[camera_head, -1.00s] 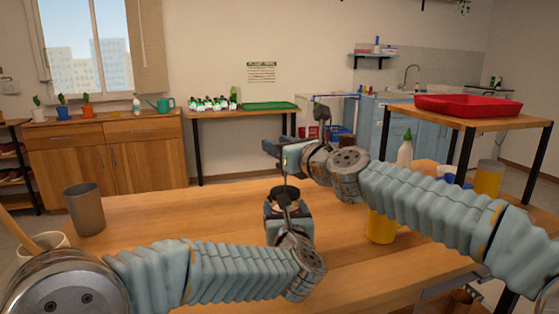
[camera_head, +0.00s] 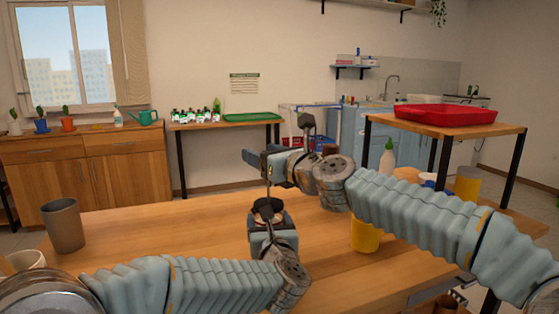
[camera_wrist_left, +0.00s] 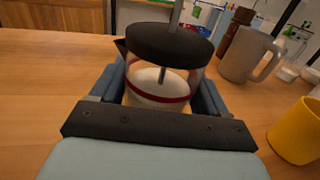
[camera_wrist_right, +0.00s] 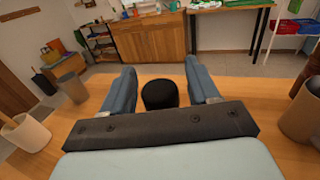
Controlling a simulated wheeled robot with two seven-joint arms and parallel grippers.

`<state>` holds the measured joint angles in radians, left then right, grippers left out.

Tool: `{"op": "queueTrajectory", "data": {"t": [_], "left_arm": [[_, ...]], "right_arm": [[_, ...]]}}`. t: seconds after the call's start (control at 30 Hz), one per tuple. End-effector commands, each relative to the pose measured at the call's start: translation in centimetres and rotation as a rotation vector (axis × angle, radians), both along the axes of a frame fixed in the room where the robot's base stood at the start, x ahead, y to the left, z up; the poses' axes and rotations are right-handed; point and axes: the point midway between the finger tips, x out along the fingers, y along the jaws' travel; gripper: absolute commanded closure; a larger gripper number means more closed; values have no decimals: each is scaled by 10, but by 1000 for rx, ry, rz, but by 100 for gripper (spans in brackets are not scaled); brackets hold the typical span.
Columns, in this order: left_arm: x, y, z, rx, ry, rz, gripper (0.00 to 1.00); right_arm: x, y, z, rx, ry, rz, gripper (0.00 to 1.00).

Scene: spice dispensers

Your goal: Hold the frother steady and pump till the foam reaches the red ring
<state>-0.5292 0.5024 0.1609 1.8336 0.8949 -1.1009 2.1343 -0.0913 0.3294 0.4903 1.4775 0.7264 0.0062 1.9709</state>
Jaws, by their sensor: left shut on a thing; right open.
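The frother (camera_wrist_left: 165,75) is a clear jug with a black lid, a red ring and a metal rod through the lid. White liquid or foam shows close to the red ring; I cannot tell the exact level. My left gripper (camera_head: 268,232) is shut around the jug, which stands upright; its black lid shows in the head view (camera_head: 267,206). My right gripper (camera_head: 260,163) is open above the lid, at the top of the rod. In the right wrist view the black round knob (camera_wrist_right: 159,94) sits between its open fingers, with gaps on both sides.
A grey cup (camera_head: 63,225) and a pale pot (camera_head: 25,262) stand at the table's left. A yellow cup (camera_wrist_left: 297,132), a grey mug (camera_wrist_left: 250,54) and a bottle (camera_head: 387,158) stand to the right of the frother. The table between grey cup and frother is clear.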

Motion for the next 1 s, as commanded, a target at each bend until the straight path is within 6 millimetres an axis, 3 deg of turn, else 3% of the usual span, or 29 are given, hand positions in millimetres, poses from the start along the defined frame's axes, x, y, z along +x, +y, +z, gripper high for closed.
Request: {"op": "queueTrajectory", "data": {"t": [0.4,1.0], "left_arm": [[0,0,0,1,0,1,67],[0,0,0,0,0,0,67]], "right_arm": [[-40,-33,-1,1,2,-6,40],[-77,-59,-1,0,1,-5,40]]}}
